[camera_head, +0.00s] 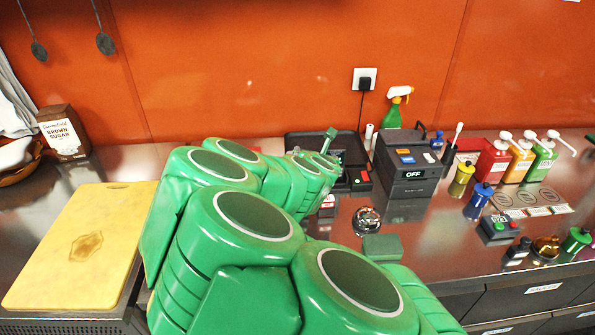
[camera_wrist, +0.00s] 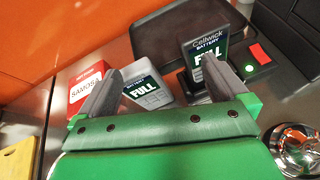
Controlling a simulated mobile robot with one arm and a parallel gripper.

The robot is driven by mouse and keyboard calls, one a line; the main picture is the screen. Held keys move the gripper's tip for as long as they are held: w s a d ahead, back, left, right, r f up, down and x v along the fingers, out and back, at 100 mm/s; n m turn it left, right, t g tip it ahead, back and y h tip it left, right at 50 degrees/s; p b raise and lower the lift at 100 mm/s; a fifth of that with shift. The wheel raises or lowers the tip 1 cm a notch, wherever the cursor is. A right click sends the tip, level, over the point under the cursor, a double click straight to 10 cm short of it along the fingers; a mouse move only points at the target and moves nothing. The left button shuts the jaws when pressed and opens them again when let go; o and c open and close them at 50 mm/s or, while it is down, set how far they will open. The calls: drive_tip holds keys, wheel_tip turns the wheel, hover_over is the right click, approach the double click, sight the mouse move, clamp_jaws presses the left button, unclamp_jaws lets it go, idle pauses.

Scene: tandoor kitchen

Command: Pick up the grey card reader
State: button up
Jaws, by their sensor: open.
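A red box (camera_wrist: 84,92) labelled "SAMOS" stands left of the readers. A dark tray (camera_wrist: 165,38) lies behind them. A round metal item (camera_head: 367,219) and a green block (camera_head: 382,247) are nearer. A black machine (camera_head: 412,185) marked "OFF" stands to the right.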

drive_tip(key=w+a+f+n+y, duration=0.2)
drive_tip(key=w+a+f+n, duration=0.2)
drive_tip(key=w, duration=0.3)
drive_tip(key=shift+w+a+f, duration=0.25)
drive_tip(key=shift+w+f, duration=0.05)
drive_tip(key=shift+f, duration=0.25)
idle(0.3)
drive_tip(key=c, duration=1.1)
